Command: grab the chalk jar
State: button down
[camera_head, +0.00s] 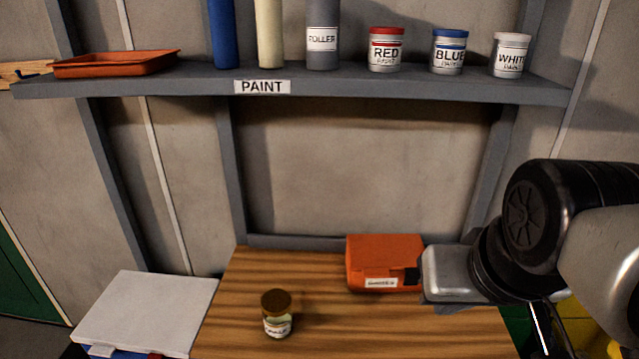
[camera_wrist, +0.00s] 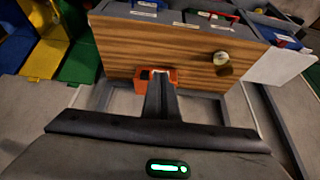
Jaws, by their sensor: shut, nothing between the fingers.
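The chalk jar (camera_head: 277,314) is a small glass jar with a brown lid and a pale label. It stands upright on the wooden bench top (camera_head: 235,290), left of the orange case. In the wrist view the jar (camera_wrist: 221,59) shows at the upper right on the wood. My gripper (camera_wrist: 162,80) is shut and empty, pointing over the bench toward the orange case, apart from the jar. In the head view my arm comes in from the right, and its gripper end (camera_head: 415,276) is beside the orange case; the fingers are hard to make out there.
An orange case (camera_head: 384,258) lies at the back of the bench. A grey shelf (camera_head: 180,84) above holds paint cans, tubes and an orange tray (camera_head: 115,64). A white-topped box (camera_head: 145,308) stands left of the bench. The wood around the jar is clear.

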aim_at(278, 329)
jog(key=j, duration=1.4)
jog(key=i, duration=0.05)
